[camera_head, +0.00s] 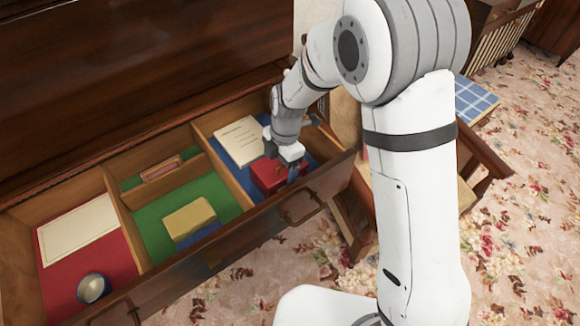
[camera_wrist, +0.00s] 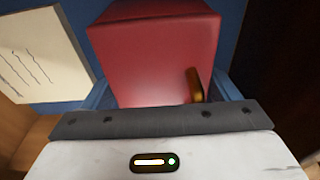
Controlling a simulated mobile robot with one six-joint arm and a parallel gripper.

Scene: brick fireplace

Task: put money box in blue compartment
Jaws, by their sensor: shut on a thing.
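The money box is a red box (camera_head: 268,174) in the blue-lined compartment (camera_head: 305,146) at the right end of the open drawer. It fills the middle of the wrist view (camera_wrist: 155,50), with a brass-coloured fitting on its near face. My gripper (camera_head: 290,165) reaches down into this compartment and is shut on the red box, with a finger on either side of it in the wrist view. The box's underside is hidden, so I cannot tell whether it touches the compartment floor.
A paper (camera_head: 240,141) lies beside the box. The green middle compartment (camera_head: 150,222) holds a yellow-and-blue block (camera_head: 190,220) and a small framed item (camera_head: 161,169). The red left compartment (camera_head: 115,257) holds a cream sheet (camera_head: 77,230) and a round tin (camera_head: 93,288). A wooden chair (camera_head: 485,150) stands at right.

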